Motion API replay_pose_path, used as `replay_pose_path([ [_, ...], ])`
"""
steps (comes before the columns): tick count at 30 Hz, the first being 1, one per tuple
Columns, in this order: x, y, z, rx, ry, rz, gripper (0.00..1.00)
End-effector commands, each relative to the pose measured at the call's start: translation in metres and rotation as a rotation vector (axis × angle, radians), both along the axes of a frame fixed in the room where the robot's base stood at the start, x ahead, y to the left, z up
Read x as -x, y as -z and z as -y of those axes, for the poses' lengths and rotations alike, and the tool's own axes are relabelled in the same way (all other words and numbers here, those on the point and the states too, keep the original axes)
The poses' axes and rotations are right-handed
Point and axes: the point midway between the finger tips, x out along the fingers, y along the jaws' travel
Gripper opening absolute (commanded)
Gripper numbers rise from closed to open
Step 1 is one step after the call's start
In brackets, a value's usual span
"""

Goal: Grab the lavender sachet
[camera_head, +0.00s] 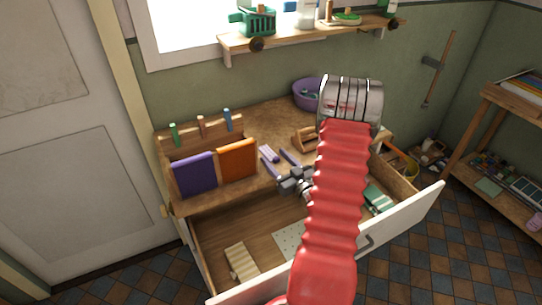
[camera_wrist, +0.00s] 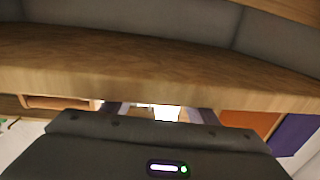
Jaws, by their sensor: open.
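A small lavender-purple piece with a pale patch (camera_head: 269,153) lies on the wooden desk top, right of the orange panel; it looks like the sachet, but it is too small to be sure. My gripper (camera_head: 273,158) is open just in front of it, its two slim fingers spread and pointing to the piece. I cannot tell whether they touch it. In the wrist view my gripper (camera_wrist: 158,111) shows its finger ends apart, with something bright between them and a wooden edge across the view.
Purple (camera_head: 195,174) and orange (camera_head: 238,161) panels stand left of my gripper. A wooden holder (camera_head: 305,139) stands to the right, and a purple basin (camera_head: 306,95) behind. Below, an open drawer (camera_head: 410,222) holds a slatted piece (camera_head: 242,262) and green items (camera_head: 379,199).

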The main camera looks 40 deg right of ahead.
Motion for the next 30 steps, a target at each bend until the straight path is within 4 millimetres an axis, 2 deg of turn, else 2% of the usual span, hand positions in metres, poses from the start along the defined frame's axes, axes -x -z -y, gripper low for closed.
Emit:
replay_pose_path([
  [4,-0.007,0.0,0.0015,-0.001,0.001,0.0,0.53],
  [19,-0.0067,0.0001,0.0015,-0.001,0.001,0.0,0.53],
  [30,-0.0066,0.0002,0.0015,-0.001,0.001,0.0,0.27],
])
